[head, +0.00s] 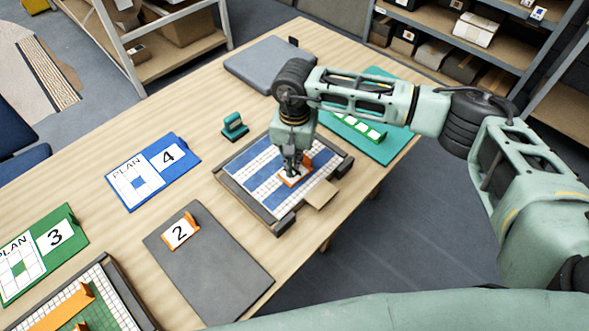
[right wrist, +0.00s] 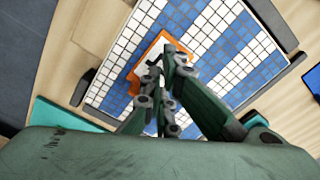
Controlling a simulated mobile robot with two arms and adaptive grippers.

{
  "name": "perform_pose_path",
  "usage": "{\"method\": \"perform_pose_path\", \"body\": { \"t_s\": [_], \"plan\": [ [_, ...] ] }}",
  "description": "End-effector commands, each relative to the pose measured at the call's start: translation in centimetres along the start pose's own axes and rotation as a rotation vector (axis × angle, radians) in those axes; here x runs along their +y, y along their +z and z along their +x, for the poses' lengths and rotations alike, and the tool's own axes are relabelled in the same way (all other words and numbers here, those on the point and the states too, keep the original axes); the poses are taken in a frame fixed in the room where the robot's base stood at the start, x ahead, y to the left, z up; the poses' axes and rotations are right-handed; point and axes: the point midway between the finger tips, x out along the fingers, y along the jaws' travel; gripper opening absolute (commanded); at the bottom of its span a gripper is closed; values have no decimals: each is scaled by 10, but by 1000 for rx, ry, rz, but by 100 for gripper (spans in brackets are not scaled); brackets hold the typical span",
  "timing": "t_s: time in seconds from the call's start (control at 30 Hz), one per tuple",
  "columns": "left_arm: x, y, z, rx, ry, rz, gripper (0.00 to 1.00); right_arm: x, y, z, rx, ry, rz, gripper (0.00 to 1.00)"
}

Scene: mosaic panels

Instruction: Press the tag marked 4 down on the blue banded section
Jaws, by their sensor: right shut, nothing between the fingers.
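The blue banded section (head: 244,187) is a framed panel of blue and white tile bands on the table. An orange tag (head: 304,165) with a white face lies on it, under my right gripper (head: 292,172). In the right wrist view, the tag (right wrist: 139,78) shows an orange edge and part of a black mark. The fingers hide much of its face, so I cannot read the number. My right gripper (right wrist: 166,62) is shut with nothing between its fingers, its tips at the tag; I cannot tell whether they touch. My left gripper is out of view.
A blue plan board (head: 150,172) marked 4 and a green one (head: 45,250) marked 3 lie at left. A grey mat (head: 215,265) bears an orange tag (head: 180,232) marked 2. A green stamp-like tool (head: 234,127) stands behind the panel. A teal tray (head: 390,140) lies beyond.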

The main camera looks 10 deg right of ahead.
Motion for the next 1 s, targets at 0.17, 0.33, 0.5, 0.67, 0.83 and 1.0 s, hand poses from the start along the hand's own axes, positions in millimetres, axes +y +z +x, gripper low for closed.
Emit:
{"method": "perform_pose_path", "body": {
  "t_s": [0.17, 0.33, 0.5, 0.67, 0.83, 1.0],
  "plan": [
    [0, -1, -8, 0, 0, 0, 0, 0, -1, -17, 1, -1, 0, 0],
    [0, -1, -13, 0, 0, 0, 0, 0, -1, -31, 2, 0, 0, 0],
    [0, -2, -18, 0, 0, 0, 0, 0, 0, -44, 1, -2, -1, 0],
    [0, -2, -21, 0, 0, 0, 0, 0, 0, -54, 1, 0, -1, 0],
    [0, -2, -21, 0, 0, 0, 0, 0, 0, -54, 0, 1, 0, 0],
    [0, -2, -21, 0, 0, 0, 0, 0, 0, -54, 0, 0, 0, 0]
  ]
}}
